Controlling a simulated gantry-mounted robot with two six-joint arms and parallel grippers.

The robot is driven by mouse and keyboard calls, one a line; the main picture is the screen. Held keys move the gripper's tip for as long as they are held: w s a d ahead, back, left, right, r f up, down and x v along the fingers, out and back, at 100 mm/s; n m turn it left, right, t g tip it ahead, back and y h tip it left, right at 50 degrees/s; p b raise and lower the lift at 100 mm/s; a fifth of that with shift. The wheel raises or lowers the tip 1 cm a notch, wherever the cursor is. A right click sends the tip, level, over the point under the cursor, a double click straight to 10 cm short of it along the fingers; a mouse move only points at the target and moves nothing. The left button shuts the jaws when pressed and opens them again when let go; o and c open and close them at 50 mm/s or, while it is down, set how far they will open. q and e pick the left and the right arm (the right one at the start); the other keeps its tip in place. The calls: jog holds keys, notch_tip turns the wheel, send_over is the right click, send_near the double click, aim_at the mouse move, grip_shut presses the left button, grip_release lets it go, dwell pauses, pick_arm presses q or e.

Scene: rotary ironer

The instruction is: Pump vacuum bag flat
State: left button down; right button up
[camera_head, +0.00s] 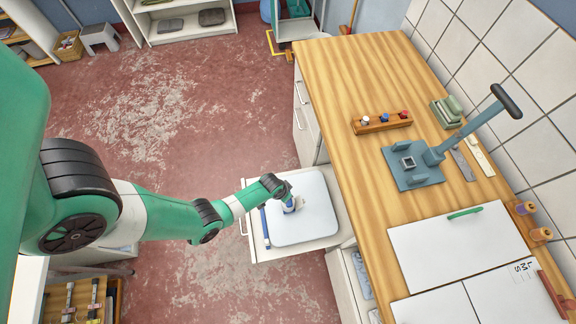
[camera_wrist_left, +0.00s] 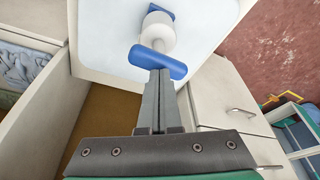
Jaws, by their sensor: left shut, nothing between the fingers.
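A pale grey, rounded vacuum bag (camera_head: 312,222) lies in an open drawer (camera_head: 334,184) below the worktop. A small hand pump with a white body (camera_wrist_left: 157,34) and a blue bar handle (camera_wrist_left: 157,62) stands on the bag. In the head view the pump (camera_head: 293,206) is partly hidden by my left gripper (camera_head: 289,198). In the left wrist view my left gripper (camera_wrist_left: 159,74) is shut and empty, its tips at the blue handle. I cannot tell whether they touch it. My right gripper is in neither view.
The wooden worktop (camera_head: 345,75) rises right of the drawer and holds a grey-blue press stand (camera_head: 412,170), a peg rack (camera_head: 382,123) and white boards (camera_head: 448,245). A blue stick (camera_head: 265,226) lies at the drawer's left side. The red floor is open to the left.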

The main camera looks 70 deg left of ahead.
pick_arm(q)
jog(key=shift+r, duration=0.3)
notch_tip(320, 180, up, 7)
jog(key=p, duration=0.7)
dwell(0.4)
dwell(0.4)
